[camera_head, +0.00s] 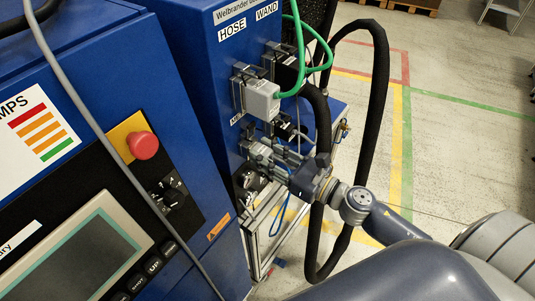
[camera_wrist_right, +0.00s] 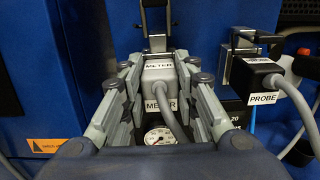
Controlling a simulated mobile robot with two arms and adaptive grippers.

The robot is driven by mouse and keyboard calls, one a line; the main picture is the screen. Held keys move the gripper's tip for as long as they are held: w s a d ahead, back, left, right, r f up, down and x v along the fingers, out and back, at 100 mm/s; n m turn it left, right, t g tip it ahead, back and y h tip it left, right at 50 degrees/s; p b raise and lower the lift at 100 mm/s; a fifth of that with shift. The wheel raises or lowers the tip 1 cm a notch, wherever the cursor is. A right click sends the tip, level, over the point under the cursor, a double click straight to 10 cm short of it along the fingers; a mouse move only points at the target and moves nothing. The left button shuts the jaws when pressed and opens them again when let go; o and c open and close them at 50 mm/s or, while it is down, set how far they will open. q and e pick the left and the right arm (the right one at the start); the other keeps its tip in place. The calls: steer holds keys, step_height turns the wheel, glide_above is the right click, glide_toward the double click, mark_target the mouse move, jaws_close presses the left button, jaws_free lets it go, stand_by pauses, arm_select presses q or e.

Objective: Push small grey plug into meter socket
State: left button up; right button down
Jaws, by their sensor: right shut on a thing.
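The small grey plug (camera_wrist_right: 158,84), with METER labels and a grey cable, sits between the fingers of my right gripper (camera_wrist_right: 157,70) in the right wrist view. The fingers are shut on its sides. In the head view my right gripper (camera_head: 262,153) reaches in from the right to the blue panel's side and hides most of the plug. The meter socket is largely hidden behind the plug. A black metal latch lever (camera_wrist_right: 156,18) stands upright above it. The plug's front is close to the panel; I cannot tell how deep it sits. My left gripper is not in view.
A black PROBE plug (camera_wrist_right: 262,78) sits right of the gripper. Above it in the head view are a grey plug with a green cable (camera_head: 262,99) and thick black hose (camera_head: 379,110). A gauge (camera_wrist_right: 160,136) lies below. A red button (camera_head: 143,145) is on the blue cabinet.

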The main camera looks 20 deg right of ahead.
steer(key=shift+w, duration=0.1)
stand_by(0.3)
steer(key=c, duration=1.2)
jaws_free()
steer(key=shift+w+a, duration=0.1)
steer(key=shift+a, duration=0.05)
steer(key=b+v, duration=0.4)
steer(key=v, duration=0.5)
steer(key=shift+b, duration=0.35)
